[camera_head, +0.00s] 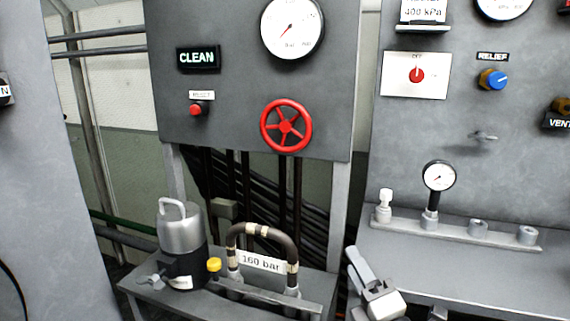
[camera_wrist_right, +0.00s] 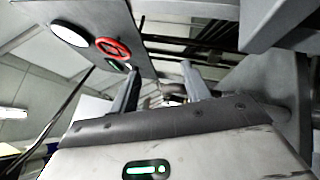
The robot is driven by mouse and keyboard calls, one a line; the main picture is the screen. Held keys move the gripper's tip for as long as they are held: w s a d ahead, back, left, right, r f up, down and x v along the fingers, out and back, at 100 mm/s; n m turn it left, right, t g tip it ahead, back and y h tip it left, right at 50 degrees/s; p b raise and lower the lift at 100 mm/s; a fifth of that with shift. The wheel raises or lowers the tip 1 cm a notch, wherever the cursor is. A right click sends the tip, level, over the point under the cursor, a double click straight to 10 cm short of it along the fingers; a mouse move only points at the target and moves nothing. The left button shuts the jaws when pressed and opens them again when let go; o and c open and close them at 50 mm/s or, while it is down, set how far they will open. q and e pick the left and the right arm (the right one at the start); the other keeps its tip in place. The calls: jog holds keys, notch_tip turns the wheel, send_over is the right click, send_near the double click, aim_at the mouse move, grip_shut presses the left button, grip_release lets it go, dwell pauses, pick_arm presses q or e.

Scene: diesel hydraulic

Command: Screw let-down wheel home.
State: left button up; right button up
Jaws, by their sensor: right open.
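A red spoked handwheel (camera_head: 286,126) is mounted on the lower right of the middle grey panel, below a large dial. It is the only wheel of this kind I see, and no label on it is readable. It also shows in the right wrist view (camera_wrist_right: 113,47), up and left of the fingers. My right gripper (camera_head: 392,284) is low in the head view, below and right of the wheel and well apart from it. In the right wrist view its two fingers (camera_wrist_right: 160,74) stand apart with nothing held between them. My left gripper is not in view.
A bench (camera_head: 145,287) below the panel holds a grey canister (camera_head: 181,232) and a curved hose (camera_head: 262,230) with a "160 bar" plate. At right, a ledge (camera_head: 475,270) carries a small upright gauge (camera_head: 439,176) and fittings. The space before the wheel is clear.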

jog(key=w+a+r+n+g+y, duration=0.1)
jog(key=w+a+r+n+y, duration=0.15)
jog(key=r+n, duration=0.35)
jog(key=w+a+r+n+y, duration=0.2)
jog(key=r+n+y, duration=0.15)
jog(key=n, duration=0.55)
jog(key=b, duration=0.3)
send_near(285, 147)
jog(key=shift+h, duration=0.3)
jog(key=x, duration=0.7)
jog(key=shift+w+a+r, duration=0.15)
jog(key=shift+w+a, duration=0.1)
jog(key=shift+a, duration=0.1)
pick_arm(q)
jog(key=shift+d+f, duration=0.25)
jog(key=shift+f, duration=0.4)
pick_arm(e)
jog(key=shift+w+a+r, duration=0.15)
jog(key=shift+w+r, duration=0.1)
